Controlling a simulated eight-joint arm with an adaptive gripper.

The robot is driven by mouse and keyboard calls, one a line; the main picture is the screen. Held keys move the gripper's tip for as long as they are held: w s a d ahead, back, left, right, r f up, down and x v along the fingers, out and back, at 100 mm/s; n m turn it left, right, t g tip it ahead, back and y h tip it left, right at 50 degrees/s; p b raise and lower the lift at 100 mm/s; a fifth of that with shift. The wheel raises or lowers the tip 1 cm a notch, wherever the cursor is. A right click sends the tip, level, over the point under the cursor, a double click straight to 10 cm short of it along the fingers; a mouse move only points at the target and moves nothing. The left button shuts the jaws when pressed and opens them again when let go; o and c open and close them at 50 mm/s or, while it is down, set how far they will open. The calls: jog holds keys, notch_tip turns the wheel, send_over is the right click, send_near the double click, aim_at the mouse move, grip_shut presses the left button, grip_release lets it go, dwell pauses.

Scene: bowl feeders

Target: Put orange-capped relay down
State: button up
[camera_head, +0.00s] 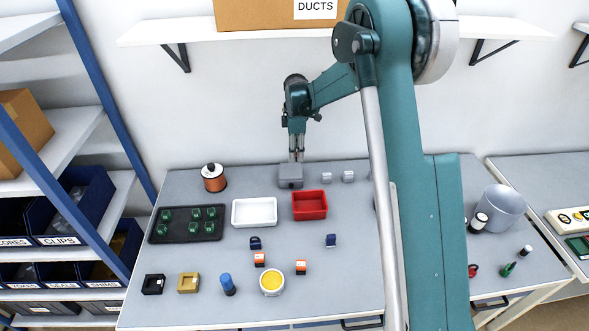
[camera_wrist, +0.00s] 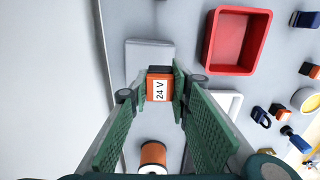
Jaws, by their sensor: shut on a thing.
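My gripper (camera_wrist: 160,84) is shut on an orange-capped relay (camera_wrist: 159,90) marked "24 V", with one finger on each side of it. In the head view my gripper (camera_head: 297,157) points down above a grey box (camera_head: 290,180) at the back of the table. The grey box also shows behind the relay in the wrist view (camera_wrist: 148,52). I cannot tell whether the relay touches the box. Two other orange-capped relays, one on the left (camera_head: 260,260) and one on the right (camera_head: 300,267), stand near the table's front middle.
A red tray (camera_head: 310,215) and a white tray (camera_head: 233,213) are in front of the box. A copper spool (camera_head: 214,184) and a black tray (camera_head: 160,238) with several green parts are to the left. Two small grey blocks (camera_head: 348,176) stand to the right. The wall is close behind.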

send_over(296, 174)
jog(key=shift+w+f, duration=0.15)
jog(key=shift+f, duration=1.9)
jog(key=shift+f, duration=0.15)
jog(key=shift+f, duration=1.75)
jog(key=shift+f, duration=0.15)
jog(key=o, duration=0.9)
jog(key=shift+r, duration=0.2)
notch_tip(296, 174, up, 12)
